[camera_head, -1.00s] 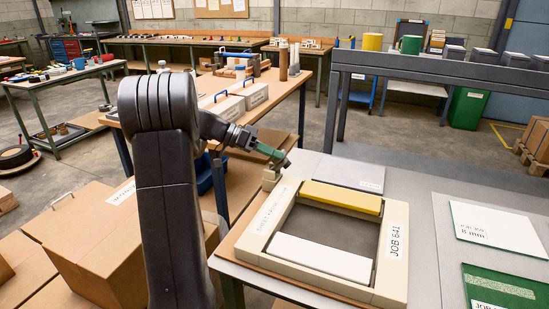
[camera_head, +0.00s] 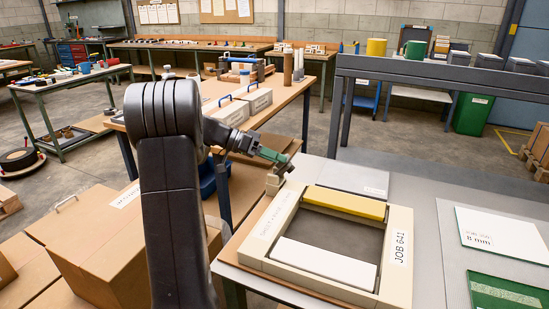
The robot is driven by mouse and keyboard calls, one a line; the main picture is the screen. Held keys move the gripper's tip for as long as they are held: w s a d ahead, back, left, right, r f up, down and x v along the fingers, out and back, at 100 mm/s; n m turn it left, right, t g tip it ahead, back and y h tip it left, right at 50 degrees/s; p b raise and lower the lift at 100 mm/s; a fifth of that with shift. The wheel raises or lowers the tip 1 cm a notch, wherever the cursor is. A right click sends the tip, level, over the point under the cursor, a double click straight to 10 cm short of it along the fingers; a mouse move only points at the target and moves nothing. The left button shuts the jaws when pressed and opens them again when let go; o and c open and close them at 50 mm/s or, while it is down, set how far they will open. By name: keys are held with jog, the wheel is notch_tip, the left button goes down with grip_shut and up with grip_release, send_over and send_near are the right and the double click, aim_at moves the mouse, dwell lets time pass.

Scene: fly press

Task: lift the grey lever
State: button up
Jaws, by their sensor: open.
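A pale press-like frame (camera_head: 252,249) marked JOB 641 lies on the bench, with a yellow bar (camera_head: 345,204) along its far side and a white plate (camera_head: 324,262) along its near side. A small beige upright block (camera_head: 275,182) stands at its far left corner. My gripper (camera_head: 285,168), with a green part behind its dark tip, is just above this block. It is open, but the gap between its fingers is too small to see. Whether it touches the block I cannot tell. I cannot make out a grey lever; my gripper may hide it.
A grey raised shelf (camera_head: 440,72) runs behind the bench. Cardboard boxes (camera_head: 108,240) stand at lower left. A flat grey plate (camera_head: 352,178) lies behind the frame.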

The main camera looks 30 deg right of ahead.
jog(key=v, duration=1.3)
jog(key=shift+w+a, duration=0.2)
jog(key=shift+a, duration=0.1)
jog(key=shift+d+r, duration=0.1)
jog(key=x, duration=1.3)
jog(key=shift+s+d, duration=0.3)
